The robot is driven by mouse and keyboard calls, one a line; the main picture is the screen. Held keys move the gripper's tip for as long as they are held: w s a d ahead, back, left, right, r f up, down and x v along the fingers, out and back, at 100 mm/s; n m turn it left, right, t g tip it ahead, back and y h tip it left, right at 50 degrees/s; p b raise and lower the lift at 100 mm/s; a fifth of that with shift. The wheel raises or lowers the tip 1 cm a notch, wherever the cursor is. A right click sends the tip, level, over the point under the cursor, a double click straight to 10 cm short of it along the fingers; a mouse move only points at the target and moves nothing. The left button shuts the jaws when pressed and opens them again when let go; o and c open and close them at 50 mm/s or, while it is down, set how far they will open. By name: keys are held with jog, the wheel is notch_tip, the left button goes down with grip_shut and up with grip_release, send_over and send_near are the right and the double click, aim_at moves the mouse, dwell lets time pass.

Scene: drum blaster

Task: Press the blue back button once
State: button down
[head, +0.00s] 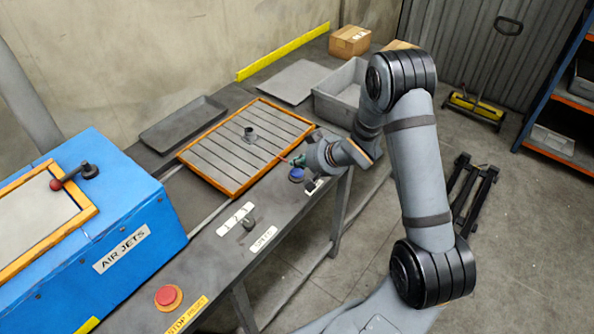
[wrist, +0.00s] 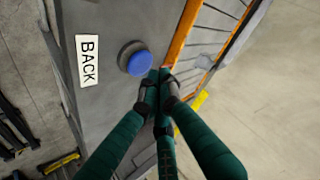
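The blue back button (wrist: 139,63) is a round blue cap on a dark grey base, beside a white label reading BACK (wrist: 88,60) in the wrist view. In the head view the blue button (head: 296,174) sits near the table's front edge, just left of my gripper. My gripper (wrist: 160,76) has dark green fingers whose tips are together, with nothing seen between them. In the wrist view the tips appear right beside the button's edge; I cannot tell whether they touch it. In the head view my gripper (head: 299,161) is small and partly hidden by my wrist.
An orange-framed slatted panel (head: 245,148) lies behind the button. A blue AIR JETS box (head: 120,225), a red stop button (head: 168,297) and a small dark knob (head: 249,223) are to the left. A grey bin (head: 342,92) stands behind my arm.

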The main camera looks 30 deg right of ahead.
jog(key=shift+f, duration=0.15)
dwell(0.3)
jog(key=shift+f+b, duration=0.3)
jog(key=shift+b, duration=0.2)
